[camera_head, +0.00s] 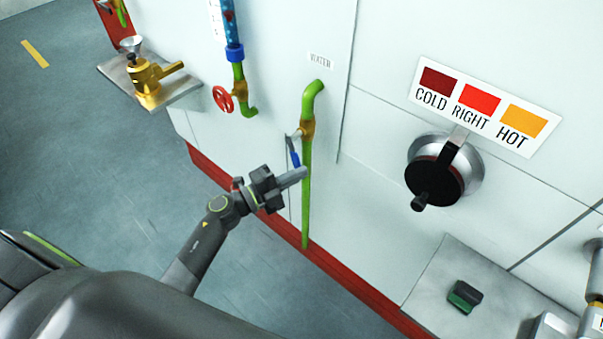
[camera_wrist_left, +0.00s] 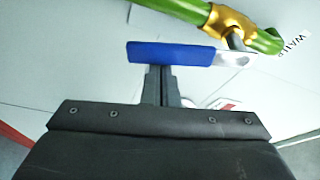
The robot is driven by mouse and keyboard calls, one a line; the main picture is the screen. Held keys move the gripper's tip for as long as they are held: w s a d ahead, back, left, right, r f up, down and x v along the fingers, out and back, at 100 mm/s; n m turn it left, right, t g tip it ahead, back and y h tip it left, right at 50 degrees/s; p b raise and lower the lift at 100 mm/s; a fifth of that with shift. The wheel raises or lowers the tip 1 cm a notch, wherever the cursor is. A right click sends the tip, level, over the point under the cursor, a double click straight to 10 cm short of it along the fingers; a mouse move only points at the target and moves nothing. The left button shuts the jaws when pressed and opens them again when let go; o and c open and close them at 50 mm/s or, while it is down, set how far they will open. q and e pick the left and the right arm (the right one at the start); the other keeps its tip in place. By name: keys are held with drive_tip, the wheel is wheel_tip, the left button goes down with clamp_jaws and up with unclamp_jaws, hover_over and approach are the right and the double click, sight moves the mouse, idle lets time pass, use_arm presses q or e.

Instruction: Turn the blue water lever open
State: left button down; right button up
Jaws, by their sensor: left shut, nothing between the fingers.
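The blue water lever (camera_head: 294,155) hangs down beside the green pipe (camera_head: 307,200), attached at a brass valve (camera_head: 307,128) under the "WATER" label. My left gripper (camera_head: 303,172) is shut and empty, its fingertips just below the lever's lower part. In the left wrist view the blue lever (camera_wrist_left: 175,53) lies across the picture, with the shut fingers (camera_wrist_left: 162,72) pointing at its middle. The fingertips are at or very close to the lever; I cannot tell whether they touch. The brass valve (camera_wrist_left: 232,20) shows at upper right there.
A red handwheel (camera_head: 223,99) on another pipe is to the left. A brass fitting (camera_head: 150,80) stands on a metal shelf at upper left. A black dial (camera_head: 436,180) sits right, under the COLD RIGHT HOT label. A ledge (camera_head: 425,285) holds a small green-black block (camera_head: 465,296).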

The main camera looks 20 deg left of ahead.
use_arm(q)
drive_tip(key=shift+w+a+f+m+g+y, duration=0.2)
drive_tip(key=shift+a+m, duration=0.3)
drive_tip(key=shift+m, duration=0.25)
drive_tip(key=shift+w+a+f+m+g+y, duration=0.1)
drive_tip(key=shift+w+a+f+m+g, duration=0.1)
drive_tip(key=shift+a+m, duration=0.4)
use_arm(e)
drive_tip(key=shift+r, duration=0.2)
use_arm(q)
drive_tip(key=shift+d+m, duration=0.1)
drive_tip(key=shift+m, duration=0.15)
use_arm(e)
drive_tip(key=shift+d, duration=0.1)
